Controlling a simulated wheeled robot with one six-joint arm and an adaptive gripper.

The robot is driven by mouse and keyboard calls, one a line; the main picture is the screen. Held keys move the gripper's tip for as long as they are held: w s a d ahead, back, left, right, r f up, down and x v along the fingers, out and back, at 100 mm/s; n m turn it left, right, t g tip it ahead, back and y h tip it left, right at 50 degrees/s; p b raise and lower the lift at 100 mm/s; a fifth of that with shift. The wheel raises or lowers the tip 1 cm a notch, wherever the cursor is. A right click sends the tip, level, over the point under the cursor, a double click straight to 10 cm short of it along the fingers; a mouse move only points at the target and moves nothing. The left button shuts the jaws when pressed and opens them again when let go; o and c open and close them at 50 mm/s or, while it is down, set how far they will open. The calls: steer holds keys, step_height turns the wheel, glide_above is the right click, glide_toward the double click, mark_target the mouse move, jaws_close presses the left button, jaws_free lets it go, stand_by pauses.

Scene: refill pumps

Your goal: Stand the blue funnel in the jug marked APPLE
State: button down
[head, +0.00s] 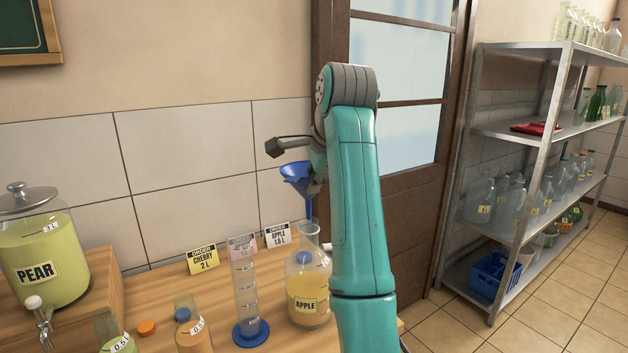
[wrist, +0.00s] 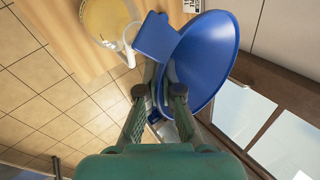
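The blue funnel (head: 296,174) is held up in the air, its bowl on top and its stem pointing down. The jug marked APPLE (head: 307,287) stands on the wooden counter with yellow liquid in it. The stem's lower end appears just above the jug's open mouth; I cannot tell whether they line up in depth. In the wrist view my gripper (wrist: 159,88) is shut on the funnel (wrist: 212,62) at its tab. The jug (wrist: 105,20) shows beyond it at upper left, with a pale handle. In the head view my arm hides most of the gripper.
A measuring cylinder (head: 246,290) stands close left of the jug. Small bottles (head: 194,330) and a PEAR dispenser (head: 40,262) are further left. Order cards (head: 203,260) stand behind. A metal shelf (head: 520,130) with glassware is at the right.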

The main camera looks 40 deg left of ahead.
step_height(320, 180, down, 6)
steer(key=shift+f, duration=0.15)
stand_by(2.6)
steer(key=c, duration=1.2)
jaws_free()
steer(key=shift+c, duration=0.2)
